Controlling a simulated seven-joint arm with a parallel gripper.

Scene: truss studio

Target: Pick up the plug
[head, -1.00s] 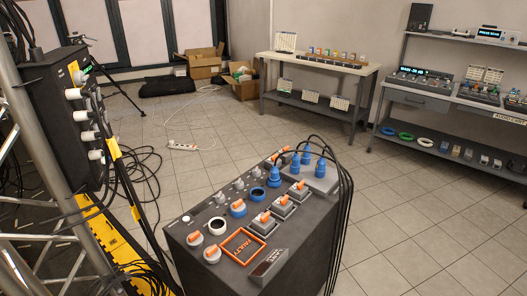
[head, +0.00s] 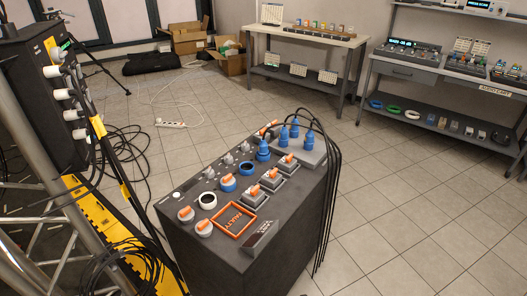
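Several upright blue plugs stand on the far end of a dark console's top; one blue plug (head: 263,151) is at the left, and another blue plug (head: 307,141) is at the right on a raised grey block (head: 313,158). Black cables run from them over the console's right side. I cannot tell which of them is the task's plug. An orange square frame marked FAULTY (head: 233,220) lies near the console's front. My gripper is not in view.
The dark console (head: 215,262) also carries orange-handled switches (head: 270,176), a white ring (head: 207,200) and a blue ring (head: 247,168). A truss, cables and a yellow cable ramp (head: 95,225) crowd the left. Tiled floor right of the console is clear.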

